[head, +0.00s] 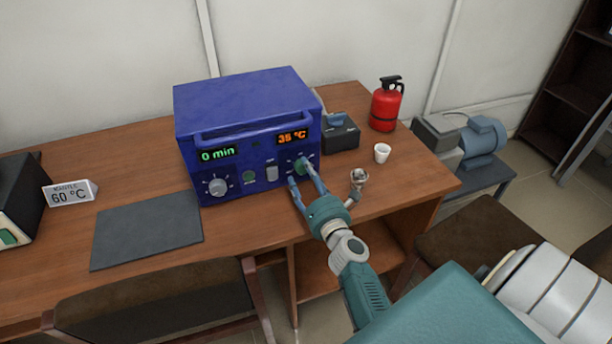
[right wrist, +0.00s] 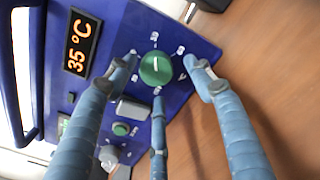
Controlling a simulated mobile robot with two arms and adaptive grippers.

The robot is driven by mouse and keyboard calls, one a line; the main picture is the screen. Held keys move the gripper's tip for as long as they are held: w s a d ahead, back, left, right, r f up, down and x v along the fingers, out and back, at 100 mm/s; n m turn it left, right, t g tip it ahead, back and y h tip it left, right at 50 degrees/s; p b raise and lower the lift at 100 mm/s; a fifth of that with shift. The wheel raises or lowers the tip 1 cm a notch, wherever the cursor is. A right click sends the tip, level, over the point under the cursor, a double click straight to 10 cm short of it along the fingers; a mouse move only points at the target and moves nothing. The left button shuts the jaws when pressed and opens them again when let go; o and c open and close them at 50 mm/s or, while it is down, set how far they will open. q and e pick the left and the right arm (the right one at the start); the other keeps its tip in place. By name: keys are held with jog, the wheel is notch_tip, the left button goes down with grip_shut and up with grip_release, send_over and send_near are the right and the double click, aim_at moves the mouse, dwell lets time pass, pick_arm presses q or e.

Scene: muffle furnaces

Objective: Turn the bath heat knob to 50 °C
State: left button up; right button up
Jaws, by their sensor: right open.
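The blue bath box (head: 245,120) stands on the wooden desk. Its orange display (head: 292,137) reads 35 °C in the head view, and the display also shows in the right wrist view (right wrist: 83,45). The green heat knob (right wrist: 155,68) with a white pointer line sits on the front panel near the display, with small marks around it. My right gripper (head: 306,172) is open in front of the panel. In the right wrist view its fingers (right wrist: 160,80) are spread around the knob; I cannot tell whether they touch it. My left gripper is not in view.
A grey dial (head: 217,187) and a green 0 min display (head: 218,154) are on the panel's left. A white cup (head: 382,153), a small metal item (head: 358,180) and a red extinguisher (head: 386,104) stand to the right.

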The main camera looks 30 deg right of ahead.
jog(key=shift+r, duration=0.1)
jog(key=shift+w+d+r, duration=0.1)
jog(key=shift+r, duration=1.15)
notch_tip(320, 180, up, 7)
jog(key=shift+r, duration=0.15)
